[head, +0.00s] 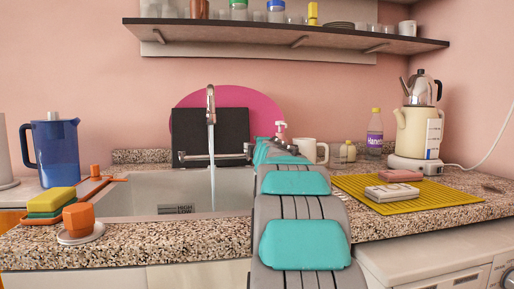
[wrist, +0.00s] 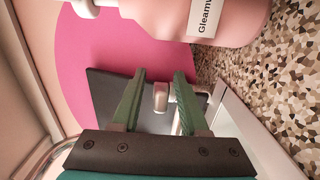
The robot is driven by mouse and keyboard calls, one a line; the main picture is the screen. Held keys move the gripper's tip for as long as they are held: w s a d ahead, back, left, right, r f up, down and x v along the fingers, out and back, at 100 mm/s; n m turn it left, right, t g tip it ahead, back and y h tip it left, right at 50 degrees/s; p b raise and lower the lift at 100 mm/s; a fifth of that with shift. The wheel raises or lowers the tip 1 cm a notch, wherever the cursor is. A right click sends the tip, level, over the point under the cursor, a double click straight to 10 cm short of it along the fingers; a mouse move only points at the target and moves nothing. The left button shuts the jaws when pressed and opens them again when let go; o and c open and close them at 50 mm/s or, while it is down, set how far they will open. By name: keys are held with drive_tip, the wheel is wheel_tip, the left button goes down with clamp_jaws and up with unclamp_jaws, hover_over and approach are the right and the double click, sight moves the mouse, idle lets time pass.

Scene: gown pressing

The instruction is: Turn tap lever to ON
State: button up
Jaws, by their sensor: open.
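The chrome tap (head: 211,103) stands at the back of the sink in the head view. A pale vertical streak below its spout looks like running water. In the wrist view a small metal piece (wrist: 160,97), apparently the tap lever, sits between my two green fingers; contact cannot be told. My gripper (wrist: 159,78) is open, with fingers on either side of that piece. In the head view my arm reaches over the right of the sink and hides the gripper and lever.
A black board (head: 225,132) stands behind the tap. A white mug (head: 309,149) is right of my arm. The sink basin (head: 150,195) lies left of it.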

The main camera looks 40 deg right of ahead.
drive_tip(key=shift+b+v, duration=0.75)
drive_tip(key=shift+v, duration=2.85)
